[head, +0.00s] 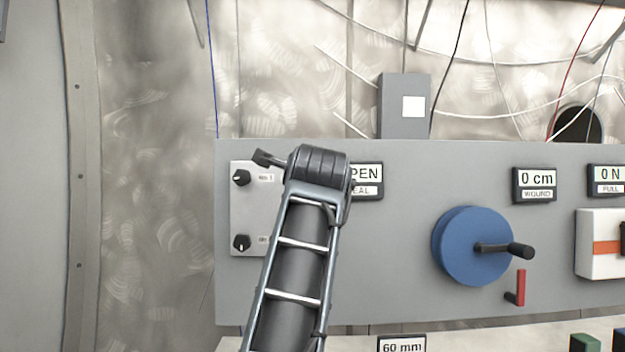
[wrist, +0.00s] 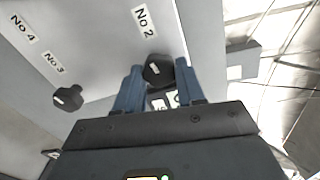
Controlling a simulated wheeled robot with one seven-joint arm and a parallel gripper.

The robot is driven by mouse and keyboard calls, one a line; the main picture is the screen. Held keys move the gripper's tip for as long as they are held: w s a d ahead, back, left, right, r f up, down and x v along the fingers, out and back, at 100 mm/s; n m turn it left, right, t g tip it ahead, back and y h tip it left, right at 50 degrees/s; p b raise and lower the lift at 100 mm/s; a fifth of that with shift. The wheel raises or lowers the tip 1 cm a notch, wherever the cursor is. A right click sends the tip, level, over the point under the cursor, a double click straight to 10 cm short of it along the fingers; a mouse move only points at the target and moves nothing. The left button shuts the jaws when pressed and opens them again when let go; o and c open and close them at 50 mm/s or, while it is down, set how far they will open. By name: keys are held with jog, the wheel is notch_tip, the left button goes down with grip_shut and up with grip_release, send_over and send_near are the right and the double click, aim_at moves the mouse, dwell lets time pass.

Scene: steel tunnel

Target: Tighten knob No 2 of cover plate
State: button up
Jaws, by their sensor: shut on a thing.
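The light cover plate (head: 250,210) is on the left end of the grey panel, with its right part hidden behind my arm in the head view. Its two left black knobs, the upper one (head: 241,177) and the lower one (head: 241,242), show there. In the wrist view, black knob No 2 (wrist: 158,70) sits by the "No 2" label (wrist: 143,20), between the two blue fingers of my gripper (wrist: 159,78). The gripper is shut on this knob. Another black knob (wrist: 68,97) stands near the "No 3" label. The "No 4" label (wrist: 22,30) shows without its knob.
A display reading partly "PEN" over "EAL" (head: 368,174) is just right of my wrist. Farther right are a blue wheel with a crank handle (head: 465,245), a red lever (head: 520,287) and a "0 cm" display (head: 534,178). A grey box (head: 403,122) stands above the panel.

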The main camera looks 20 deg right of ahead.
jog(key=shift+f, duration=0.1)
jog(key=o, duration=1)
jog(key=shift+o, duration=0.2)
jog(key=v, duration=0.8)
jog(key=shift+b, duration=0.3)
